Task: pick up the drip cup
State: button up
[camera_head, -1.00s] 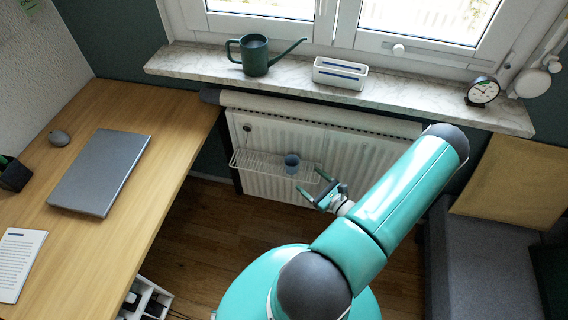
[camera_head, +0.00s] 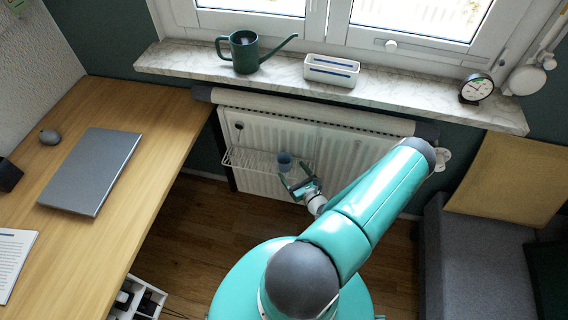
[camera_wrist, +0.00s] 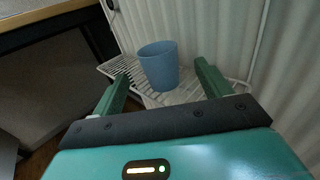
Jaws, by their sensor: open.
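The drip cup (camera_head: 285,160) is a small blue cup standing upright on a white wire rack (camera_head: 240,160) in front of the radiator. In the wrist view the cup (camera_wrist: 159,66) stands ahead of my gripper (camera_wrist: 162,75), roughly between the lines of its two green fingers. My gripper also shows in the head view (camera_head: 297,185), just in front of and below the cup. The fingers are open and nothing is held between them. I cannot tell whether the fingertips reach alongside the cup.
The radiator (camera_head: 255,135) is close behind the rack. The marble windowsill (camera_head: 400,88) above holds a green watering can (camera_head: 244,52), a white box (camera_head: 331,70) and a clock (camera_head: 475,89). A wooden desk (camera_head: 150,125) stands left, a grey sofa (camera_head: 480,265) right.

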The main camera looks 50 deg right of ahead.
aim_at(288, 165)
jog(key=x, duration=0.6)
jog(key=shift+w+r, duration=0.1)
jog(key=shift+w, duration=0.15)
jog(key=c, duration=1.1)
jog(key=shift+o, duration=0.2)
jog(key=shift+r, duration=0.15)
